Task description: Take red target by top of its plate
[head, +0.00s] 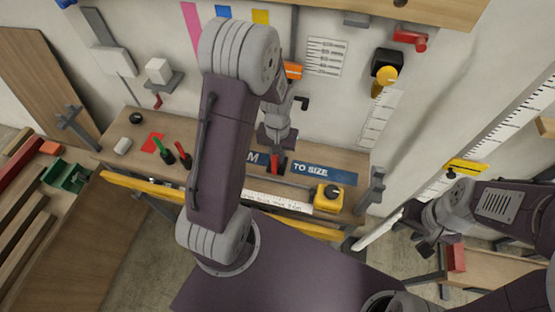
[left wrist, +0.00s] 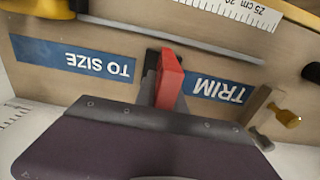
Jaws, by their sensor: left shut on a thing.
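A red block-like piece (left wrist: 169,80), which I take for the red target, is between the dark fingers of my left gripper (left wrist: 160,78) in the left wrist view. The fingers are shut on it. In the head view the red piece (head: 278,168) shows just below my left gripper (head: 276,152), in front of the blue "TRIM TO SIZE" strip (head: 325,173). The gripper hides part of it, and I cannot make out its plate. My right gripper (head: 428,246) is at the lower right of the head view; its jaws are too unclear to judge.
A wooden bench (head: 215,135) carries a red square (head: 152,142), red-handled and green-handled tools, and a yellow tape measure (head: 328,197). A yellow level (head: 160,187) lies along its front edge. Wall fixtures include a black-and-yellow one (head: 386,68). A red block (head: 455,257) is lower right.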

